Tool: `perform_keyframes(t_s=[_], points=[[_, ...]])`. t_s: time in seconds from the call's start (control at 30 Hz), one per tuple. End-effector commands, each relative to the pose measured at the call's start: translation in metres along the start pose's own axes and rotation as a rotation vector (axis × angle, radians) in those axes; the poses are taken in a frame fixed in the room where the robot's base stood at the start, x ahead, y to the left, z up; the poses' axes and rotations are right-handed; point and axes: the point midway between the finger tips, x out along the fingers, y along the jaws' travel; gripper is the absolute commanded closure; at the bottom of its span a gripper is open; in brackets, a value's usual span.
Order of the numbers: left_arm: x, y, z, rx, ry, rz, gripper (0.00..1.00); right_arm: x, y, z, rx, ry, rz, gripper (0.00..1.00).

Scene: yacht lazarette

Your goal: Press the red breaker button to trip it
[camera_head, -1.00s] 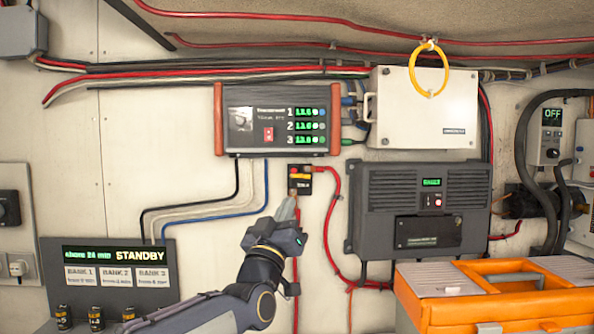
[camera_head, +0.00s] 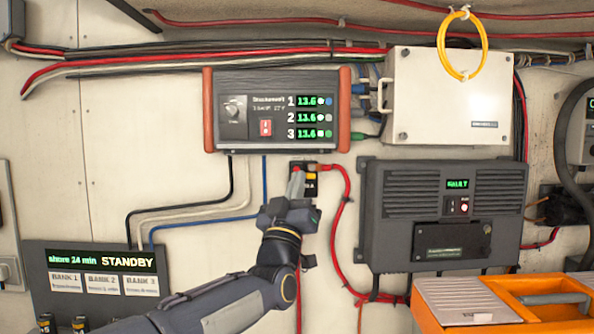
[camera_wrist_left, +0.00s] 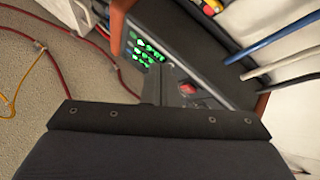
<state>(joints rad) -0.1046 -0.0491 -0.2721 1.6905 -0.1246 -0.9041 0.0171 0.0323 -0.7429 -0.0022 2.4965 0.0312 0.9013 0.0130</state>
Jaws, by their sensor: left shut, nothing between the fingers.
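The breaker (camera_head: 310,188) is a small black block with a yellow part and red parts on the white wall, below the charger box. My left gripper (camera_head: 296,180) is shut and empty, pointing up. Its fingertips overlap the left part of the breaker in the head view and partly hide it, so I cannot tell whether they touch it or which red part is the button. In the left wrist view, a small yellow and red piece at the top edge looks like the breaker (camera_wrist_left: 211,6). My right gripper is not in view.
The charger box (camera_head: 280,85) with green readouts and its own red switch (camera_head: 265,127) is just above. A red cable (camera_head: 345,205) loops right of the breaker. A dark grey unit (camera_head: 385,195) and an orange toolbox (camera_head: 510,285) are to the right. A standby panel (camera_head: 95,262) is lower left.

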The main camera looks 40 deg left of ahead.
Motion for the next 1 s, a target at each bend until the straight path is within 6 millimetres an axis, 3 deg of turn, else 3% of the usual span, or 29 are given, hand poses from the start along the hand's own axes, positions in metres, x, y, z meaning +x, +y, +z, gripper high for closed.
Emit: perform_keyframes(t_s=[0.47, 0.7, 1.0], points=[[0.043, -0.029, 0.027, 0.004, -0.002, -0.001, 1.00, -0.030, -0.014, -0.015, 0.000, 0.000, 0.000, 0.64], [0.056, -0.042, 0.042, 0.002, -0.001, -0.001, 1.00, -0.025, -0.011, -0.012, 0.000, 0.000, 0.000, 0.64], [0.060, -0.044, 0.044, 0.001, -0.001, 0.000, 1.00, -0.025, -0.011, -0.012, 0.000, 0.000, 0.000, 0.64]])
